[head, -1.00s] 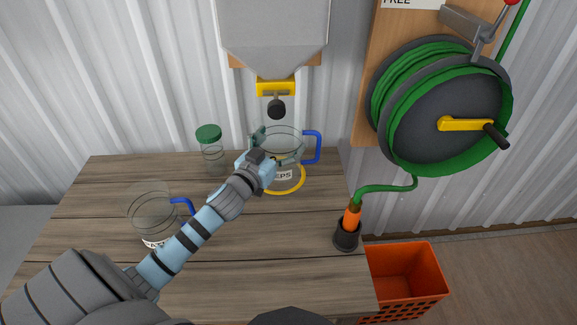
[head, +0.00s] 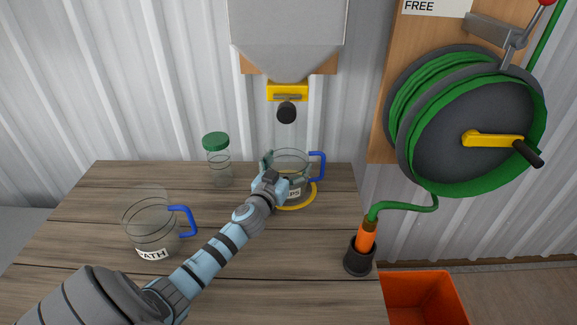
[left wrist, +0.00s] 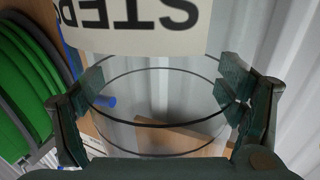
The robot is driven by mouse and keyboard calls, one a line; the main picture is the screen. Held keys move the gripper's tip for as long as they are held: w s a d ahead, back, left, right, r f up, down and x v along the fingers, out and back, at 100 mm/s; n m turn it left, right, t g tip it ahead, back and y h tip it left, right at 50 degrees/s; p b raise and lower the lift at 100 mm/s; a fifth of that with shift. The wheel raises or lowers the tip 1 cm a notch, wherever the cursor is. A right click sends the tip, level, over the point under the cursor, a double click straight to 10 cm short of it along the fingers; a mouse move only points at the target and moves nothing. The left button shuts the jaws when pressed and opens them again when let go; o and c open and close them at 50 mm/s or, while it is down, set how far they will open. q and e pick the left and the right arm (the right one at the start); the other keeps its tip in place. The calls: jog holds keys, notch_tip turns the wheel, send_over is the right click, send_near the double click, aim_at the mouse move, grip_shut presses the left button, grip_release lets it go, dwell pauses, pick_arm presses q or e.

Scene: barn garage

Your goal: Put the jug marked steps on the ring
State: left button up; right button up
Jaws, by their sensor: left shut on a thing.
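The clear jug marked STEPS (head: 292,163), with a blue handle on its right, stands upright over the yellow ring (head: 300,206) on the wooden table. The ring shows around its front and right; whether its base touches down I cannot tell. My left gripper (head: 275,175) is shut on the jug's side. In the left wrist view, its fingers (left wrist: 163,98) press both sides of the glass, and the jug's label (left wrist: 135,22) reads upside down. A second clear jug (head: 148,215), with a blue handle and a label partly reading "ATH", stands at the left. My right gripper is out of view.
A green-lidded jar (head: 217,165) stands just left of the ring. A grey hopper (head: 288,25) with a yellow outlet hangs above. A black holder with an orange nozzle (head: 364,240) stands at the table's right edge, beside a hose reel (head: 465,120) and orange crate (head: 425,300).

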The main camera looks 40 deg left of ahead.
pick_arm(q)
jog(key=o, duration=1.1)
jog(key=shift+f, duration=0.1)
jog(key=shift+c, duration=0.2)
jog(key=b+v, duration=0.1)
jog(key=v, duration=1.1)
